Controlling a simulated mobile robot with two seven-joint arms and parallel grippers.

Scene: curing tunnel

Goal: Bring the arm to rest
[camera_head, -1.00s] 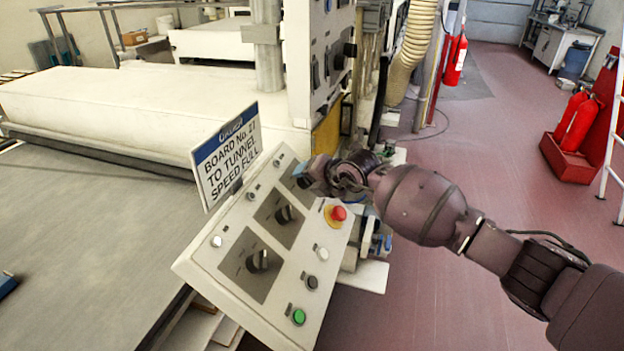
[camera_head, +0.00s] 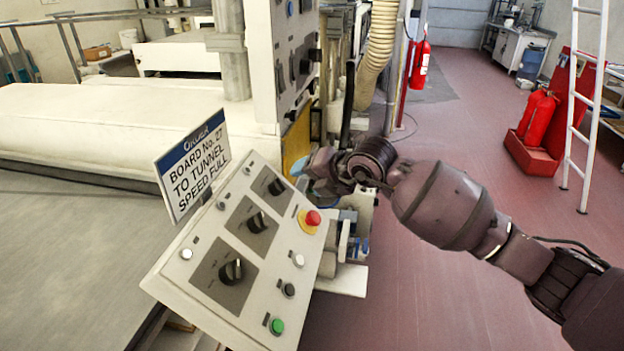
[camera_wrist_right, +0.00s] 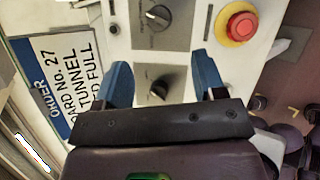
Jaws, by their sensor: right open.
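My right gripper (camera_head: 302,166) is by the upper right edge of the sloping control panel (camera_head: 215,252) in the head view. In the right wrist view my right gripper (camera_wrist_right: 162,78) has its two blue fingers apart, with nothing held. A dark knob (camera_wrist_right: 160,88) shows between and beyond the fingers, with its lower part hidden by the gripper body. In the head view the panel's top knob (camera_head: 276,187), middle knob (camera_head: 257,222) and bottom knob (camera_head: 231,270) are all uncovered. My left gripper is not in view.
A red stop button (camera_head: 313,217) and a green button (camera_head: 277,326) sit on the panel. A sign (camera_head: 193,166) stands at its left edge. A tall control cabinet (camera_head: 268,65) rises behind. The red floor (camera_head: 450,290) to the right is largely clear, with a white ladder (camera_head: 588,110) farther off.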

